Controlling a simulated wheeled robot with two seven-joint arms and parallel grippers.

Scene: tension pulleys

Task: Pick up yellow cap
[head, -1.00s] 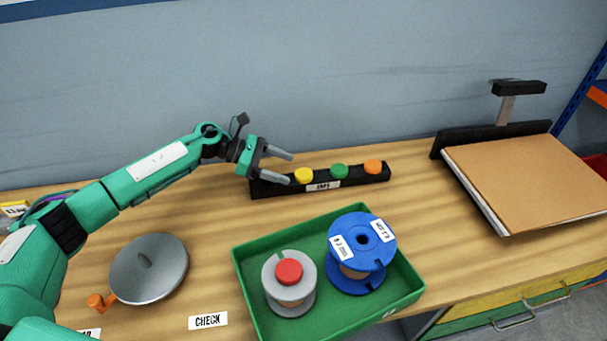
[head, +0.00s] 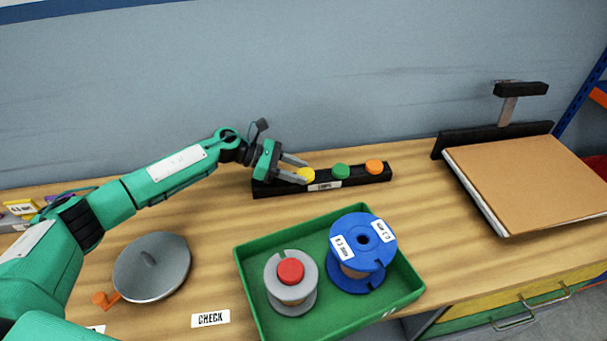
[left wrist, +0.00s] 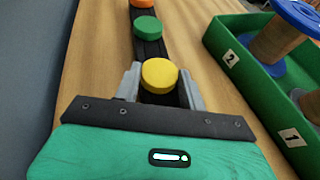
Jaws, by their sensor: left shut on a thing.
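The yellow cap (head: 306,175) sits at the left end of the black cap rack (head: 262,189) at the back of the bench. My left gripper (head: 303,171) is shut on the yellow cap. In the left wrist view the cap (left wrist: 159,75) is between the two grey fingers of the gripper (left wrist: 160,84). The cap still appears at rack height; I cannot tell whether it is lifted at all. My right gripper is not in view.
A green cap (head: 341,171) and an orange cap (head: 374,166) sit on the rack to the right. A green tray (head: 247,290) in front holds a grey spool with a red cap (head: 291,271) and a blue spool (head: 345,228). A round metal disc (head: 152,280) lies at left.

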